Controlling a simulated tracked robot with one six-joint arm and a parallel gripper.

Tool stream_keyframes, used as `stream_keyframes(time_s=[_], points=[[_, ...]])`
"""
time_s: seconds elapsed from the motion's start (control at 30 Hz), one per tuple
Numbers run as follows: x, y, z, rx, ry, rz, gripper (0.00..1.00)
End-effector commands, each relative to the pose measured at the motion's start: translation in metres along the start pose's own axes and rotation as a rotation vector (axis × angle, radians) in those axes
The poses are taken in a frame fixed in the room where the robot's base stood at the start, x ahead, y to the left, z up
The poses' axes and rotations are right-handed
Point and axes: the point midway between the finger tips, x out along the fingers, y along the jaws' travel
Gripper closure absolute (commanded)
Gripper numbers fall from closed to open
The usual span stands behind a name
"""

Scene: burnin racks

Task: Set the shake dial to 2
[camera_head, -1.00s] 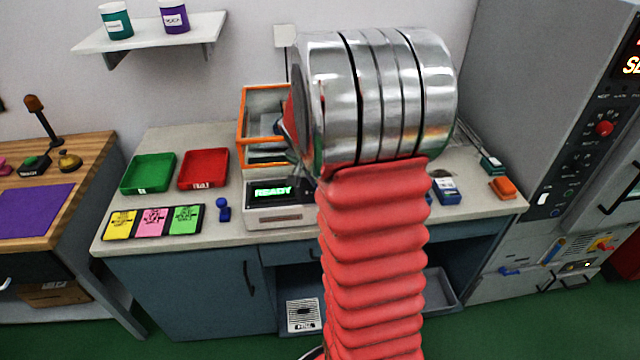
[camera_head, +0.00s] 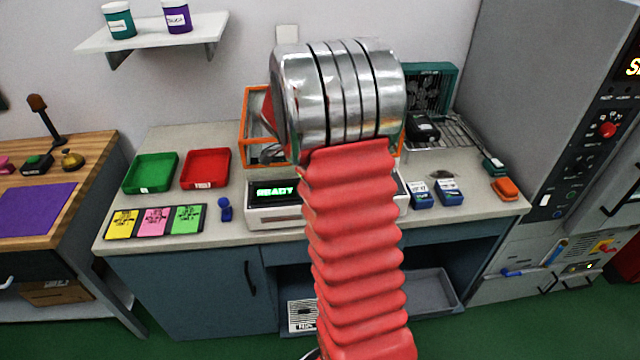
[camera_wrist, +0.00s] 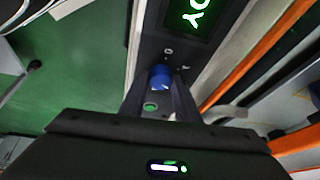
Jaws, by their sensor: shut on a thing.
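The machine with the lit READY screen (camera_head: 275,191) stands on the bench, partly covered by my arm. In the wrist view its screen (camera_wrist: 192,15) is at the top. A blue dial (camera_wrist: 160,77) with a pale pointer mark sits on the panel below the screen. Small white marks lie above the dial, too small to read surely. A green round button (camera_wrist: 151,106) shows just below it. My gripper (camera_wrist: 160,90) has its two dark fingers on either side of the dial, shut on it. In the head view the dial and fingers are hidden behind my arm.
An orange-framed box (camera_head: 253,122) stands behind the machine. Green (camera_head: 150,187) and red (camera_head: 206,181) trays, coloured cards (camera_head: 154,221) and a small blue object (camera_head: 225,210) lie to the left. Blue boxes (camera_head: 449,192) and a wire rack (camera_head: 460,143) are to the right.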

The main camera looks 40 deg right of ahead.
Motion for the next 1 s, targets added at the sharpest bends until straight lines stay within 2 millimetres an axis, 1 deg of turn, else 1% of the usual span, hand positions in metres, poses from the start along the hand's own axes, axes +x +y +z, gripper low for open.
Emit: stream_keyframes(time_s=[0.03,0.2,0.63,0.67,0.9,1.0], points=[[-0.0010,-0.0035,0.0036,0.017,-0.005,-0.002,0.93],[-0.0008,-0.0035,0.0036,0.055,-0.003,0.014,0.93],[-0.0013,-0.0039,0.0030,0.064,-0.002,0.016,0.93],[-0.0013,-0.0038,0.0029,0.064,-0.002,0.017,0.69],[-0.0008,-0.0027,0.0011,0.064,0.001,0.020,0.52],[-0.0007,-0.0026,0.0004,0.064,0.002,0.020,0.52]])
